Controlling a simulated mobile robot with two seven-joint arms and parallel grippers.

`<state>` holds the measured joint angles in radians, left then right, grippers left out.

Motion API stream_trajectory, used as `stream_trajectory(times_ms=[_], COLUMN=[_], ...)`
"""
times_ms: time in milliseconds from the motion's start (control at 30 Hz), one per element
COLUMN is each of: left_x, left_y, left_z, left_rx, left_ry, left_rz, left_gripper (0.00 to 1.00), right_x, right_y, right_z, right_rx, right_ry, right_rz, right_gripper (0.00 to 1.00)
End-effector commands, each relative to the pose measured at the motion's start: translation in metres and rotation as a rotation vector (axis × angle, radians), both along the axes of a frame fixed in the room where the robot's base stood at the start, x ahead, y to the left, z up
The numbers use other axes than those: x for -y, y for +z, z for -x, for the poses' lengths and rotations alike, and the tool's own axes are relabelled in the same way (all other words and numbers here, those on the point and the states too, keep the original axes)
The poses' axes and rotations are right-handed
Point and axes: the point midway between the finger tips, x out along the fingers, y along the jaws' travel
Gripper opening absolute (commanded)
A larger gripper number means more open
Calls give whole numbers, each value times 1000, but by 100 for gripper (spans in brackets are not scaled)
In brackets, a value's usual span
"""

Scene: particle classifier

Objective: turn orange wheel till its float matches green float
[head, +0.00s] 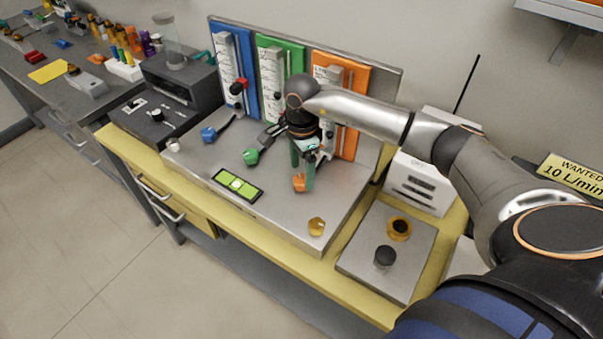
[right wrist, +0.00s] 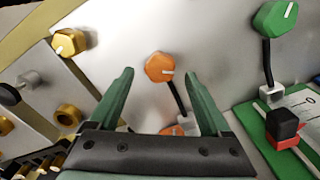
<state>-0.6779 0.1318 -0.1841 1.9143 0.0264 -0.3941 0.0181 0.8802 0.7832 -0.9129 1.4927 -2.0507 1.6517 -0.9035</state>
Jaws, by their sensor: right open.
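The orange wheel (head: 299,183) stands on the grey bench plate, below the orange panel (head: 361,85). In the right wrist view the wheel appears between the fingertips (right wrist: 160,75); I cannot see contact. The green wheel (head: 251,157) is left of it, below the green panel (head: 293,58). My arm partly covers the gauges. My left gripper is not in view.
The blue wheel (head: 209,134) and blue panel (head: 246,60) are at the left. A level with a green face (head: 238,185) and a yellow knob (head: 317,227) are on the plate's front part. A grey plate with knobs (head: 360,262) is at the right.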

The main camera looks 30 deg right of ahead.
Motion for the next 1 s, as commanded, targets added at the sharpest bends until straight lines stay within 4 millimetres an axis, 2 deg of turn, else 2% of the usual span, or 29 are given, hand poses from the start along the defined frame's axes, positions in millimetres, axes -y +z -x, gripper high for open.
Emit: stream_trajectory(times_ms=[200, 533, 1000], left_x=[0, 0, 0], left_y=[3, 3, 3], left_z=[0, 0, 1], left_rx=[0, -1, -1], left_ry=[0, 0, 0], left_rz=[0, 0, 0], left_gripper=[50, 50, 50], right_x=[-1, 0, -1], right_y=[-23, -27, -26], right_z=[0, 0, 0], right_rx=[-2, 0, 0], right_ry=[1, 1, 1], right_rz=[-1, -1, -1], right_gripper=[82, 82, 30])
